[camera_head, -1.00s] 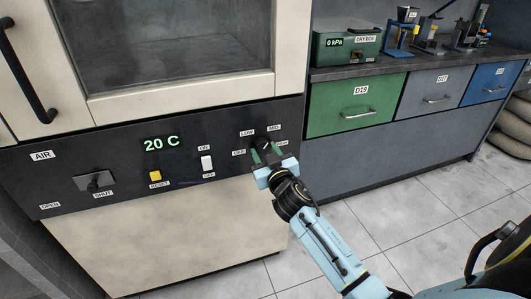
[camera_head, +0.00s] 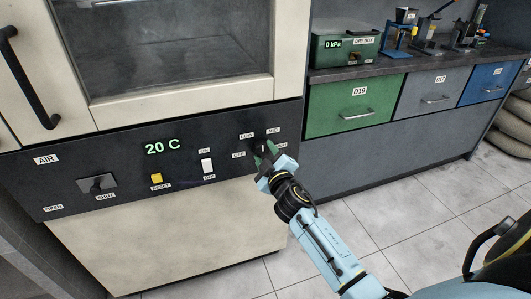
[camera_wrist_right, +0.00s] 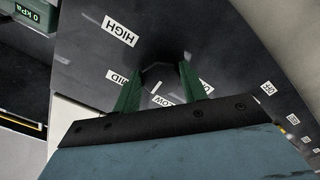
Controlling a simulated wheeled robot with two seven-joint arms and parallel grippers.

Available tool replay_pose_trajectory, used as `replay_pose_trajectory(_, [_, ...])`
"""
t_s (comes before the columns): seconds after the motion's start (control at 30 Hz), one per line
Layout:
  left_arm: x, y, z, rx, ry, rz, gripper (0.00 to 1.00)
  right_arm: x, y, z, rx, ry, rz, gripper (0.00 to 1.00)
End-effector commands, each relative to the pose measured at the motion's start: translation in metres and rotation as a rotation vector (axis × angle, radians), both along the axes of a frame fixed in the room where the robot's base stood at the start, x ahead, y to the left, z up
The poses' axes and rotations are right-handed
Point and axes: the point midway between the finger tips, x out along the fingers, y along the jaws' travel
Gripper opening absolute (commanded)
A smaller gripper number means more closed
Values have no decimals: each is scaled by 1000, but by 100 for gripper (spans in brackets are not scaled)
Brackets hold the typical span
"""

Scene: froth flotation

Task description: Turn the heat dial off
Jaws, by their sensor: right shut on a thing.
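The heat dial is a dark round knob (camera_head: 262,147) on the black control panel (camera_head: 120,185), with labels LOW, MID, HIGH and OFF around it. My right gripper (camera_head: 265,153) has its green fingers on both sides of the knob and is shut on it. In the right wrist view, the dial (camera_wrist_right: 160,73) sits between the fingers (camera_wrist_right: 160,85), with HIGH and MID readable and LOW partly covered. The display (camera_head: 162,147) reads 20 C. My left gripper is not in view.
Left of the dial are a white ON/OFF switch (camera_head: 207,166), a yellow RESET button (camera_head: 156,178) and an AIR lever (camera_head: 97,183). A glass-windowed door (camera_head: 180,92) is above. A green dry box (camera_head: 345,47) stands on the bench at right.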

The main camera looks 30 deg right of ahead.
Motion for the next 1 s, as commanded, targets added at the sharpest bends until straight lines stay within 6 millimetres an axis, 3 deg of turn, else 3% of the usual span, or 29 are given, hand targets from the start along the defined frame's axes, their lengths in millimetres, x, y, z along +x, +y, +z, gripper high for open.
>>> replay_pose_trajectory(1.0, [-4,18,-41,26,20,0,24,0,-1,5,-939,225,2,19])
